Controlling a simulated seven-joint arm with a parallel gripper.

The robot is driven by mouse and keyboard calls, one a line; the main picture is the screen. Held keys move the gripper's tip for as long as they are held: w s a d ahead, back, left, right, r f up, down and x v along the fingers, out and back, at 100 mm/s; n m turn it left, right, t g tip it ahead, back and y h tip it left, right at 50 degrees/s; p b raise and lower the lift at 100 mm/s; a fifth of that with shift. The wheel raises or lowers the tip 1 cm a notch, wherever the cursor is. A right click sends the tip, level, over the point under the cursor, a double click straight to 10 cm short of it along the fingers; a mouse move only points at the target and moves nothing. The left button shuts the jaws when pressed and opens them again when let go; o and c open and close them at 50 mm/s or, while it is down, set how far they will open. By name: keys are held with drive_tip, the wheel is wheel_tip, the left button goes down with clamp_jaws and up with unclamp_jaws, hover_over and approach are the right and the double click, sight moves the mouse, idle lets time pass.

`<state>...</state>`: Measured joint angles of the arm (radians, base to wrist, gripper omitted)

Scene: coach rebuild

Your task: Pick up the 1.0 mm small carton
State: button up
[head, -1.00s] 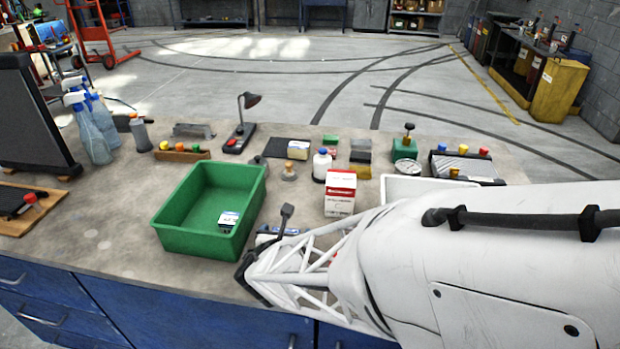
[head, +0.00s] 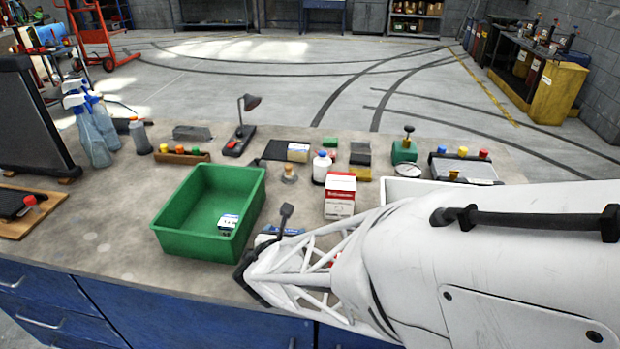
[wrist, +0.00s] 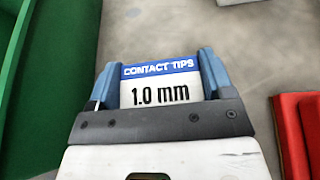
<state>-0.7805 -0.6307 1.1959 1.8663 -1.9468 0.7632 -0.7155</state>
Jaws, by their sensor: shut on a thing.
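The 1.0 mm small carton (wrist: 160,85) is white with a blue "CONTACT TIPS" band. In the wrist view it sits between the two blue fingers of my gripper (wrist: 158,88), which is shut on it. In the head view my gripper (head: 266,242) is low over the front of the bench, just right of the green bin, and mostly hides the carton. Whether the carton still touches the bench is hard to tell.
A red-and-white box (head: 340,200) stands behind my arm. A red object (wrist: 298,130) lies close right in the wrist view. Bottles and tools line the back.

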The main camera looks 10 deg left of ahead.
wheel_tip(320, 180, up, 9)
drive_tip(key=shift+r, duration=0.1)
idle(0.4)
idle(0.4)
